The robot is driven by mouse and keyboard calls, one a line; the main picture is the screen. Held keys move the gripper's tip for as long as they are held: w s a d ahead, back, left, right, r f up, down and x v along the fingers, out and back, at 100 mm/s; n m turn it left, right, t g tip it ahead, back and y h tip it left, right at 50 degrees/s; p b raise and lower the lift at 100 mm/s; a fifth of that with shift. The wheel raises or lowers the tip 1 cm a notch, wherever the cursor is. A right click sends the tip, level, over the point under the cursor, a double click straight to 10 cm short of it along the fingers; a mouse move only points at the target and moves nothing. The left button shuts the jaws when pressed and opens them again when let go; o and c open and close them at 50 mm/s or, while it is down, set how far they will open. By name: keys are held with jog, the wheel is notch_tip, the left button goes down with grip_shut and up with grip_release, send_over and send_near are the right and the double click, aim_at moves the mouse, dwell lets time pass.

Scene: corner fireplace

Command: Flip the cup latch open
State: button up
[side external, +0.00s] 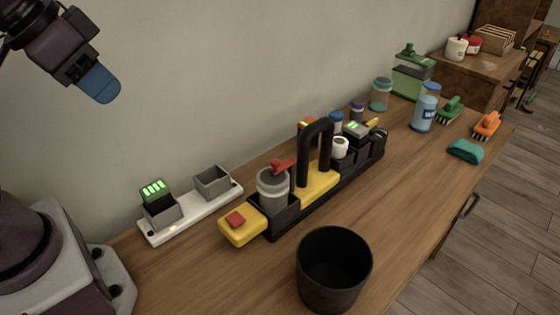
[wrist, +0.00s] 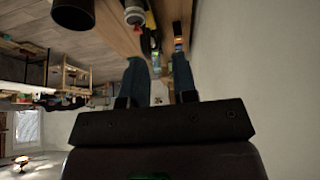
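The cup (side external: 272,190) is a grey, semi-clear cylinder standing upright at the near end of a black caddy (side external: 285,219). Its red latch (side external: 283,166) lies across the top; I cannot tell from here whether it is fully closed. In the wrist view a round grey and white thing with some red (wrist: 134,14), apparently the cup, shows at the top edge. My gripper (side external: 98,84) is high at the upper left, well away from the cup, with blue fingers. In the wrist view its fingers (wrist: 159,78) are apart with nothing held between them.
A black bin (side external: 334,268) stands in front of the caddy. A yellow block with a red button (side external: 240,224) sits beside the cup. A white charger strip (side external: 192,214) lies left. The caddy's black handle (side external: 315,150) rises right of the cup. Bottles and brushes stand farther back.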

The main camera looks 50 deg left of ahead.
jog(key=shift+w+a+f, duration=0.1)
jog(key=shift+f, duration=0.2)
jog(key=c, duration=0.4)
jog(key=w+f+g, duration=0.1)
jog(key=w+f+n+g, duration=0.1)
jog(key=w+a+f+n, duration=0.1)
jog(key=w, duration=0.1)
jog(key=shift+f+g+h, duration=0.15)
jog(key=shift+g+h, duration=0.15)
jog(key=shift+g, duration=0.1)
grip_shut()
jog(key=w+f+n+h, duration=0.3)
jog(key=w+n, duration=0.5)
jog(key=n, duration=0.1)
jog(key=w+d+f+n+g+h, duration=0.1)
jog(key=w+f+n+h, duration=0.3)
jog(key=w+n, duration=0.4)
jog(key=shift+w+f+n+g, duration=0.15)
jog(key=shift+w+n+g, duration=0.15)
jog(key=shift+w+n, duration=0.15)
jog(key=shift+d, duration=0.1)
